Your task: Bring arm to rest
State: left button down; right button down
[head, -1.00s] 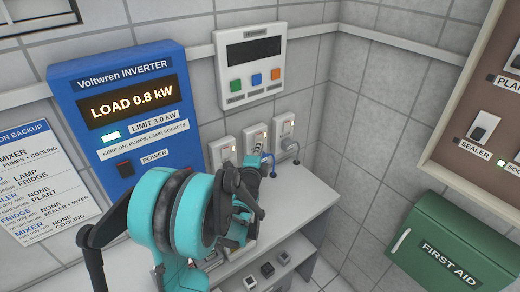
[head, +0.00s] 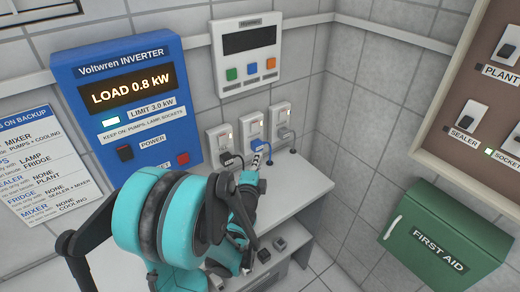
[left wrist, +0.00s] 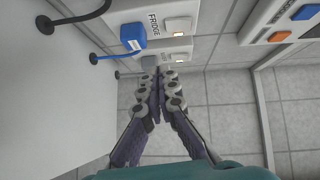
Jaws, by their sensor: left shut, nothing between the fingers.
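My left arm (head: 165,215), teal and black, comes in from the lower left of the head view. Its gripper (head: 256,160) is in front of the sockets, close to the blue plug (head: 262,146). In the left wrist view the gripper (left wrist: 159,78) has its fingers together with nothing between them. The blue plug (left wrist: 132,37) sits in the socket marked FRIDGE, left of the fingertips. A grey plug (left wrist: 149,62) is partly hidden just beyond the fingertips. My right gripper is not in view.
The blue inverter (head: 125,108) reads LOAD 0.8 kW. A white panel (head: 246,52) with three coloured buttons hangs above the sockets. A white shelf (head: 300,190) lies below them. A green first aid box (head: 445,240) is at the right, with open floor between.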

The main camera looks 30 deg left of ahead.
pick_arm(q)
jog(key=shift+v, duration=0.8)
jog(key=shift+a+f, duration=0.1)
jog(key=shift+f, duration=0.1)
jog(key=s+d+f+n+g+h, duration=0.3)
jog(key=s+d+n+g+h, duration=0.3)
jog(key=s+d+n, duration=0.6)
jog(key=s+d+g, duration=0.2)
jog(key=s+d, duration=0.3)
jog(key=d, duration=0.1)
jog(key=shift+s+d+n+g, duration=0.2)
jog(key=shift+s+n+g, duration=0.1)
jog(key=shift+g, duration=0.1)
dwell(3.4)
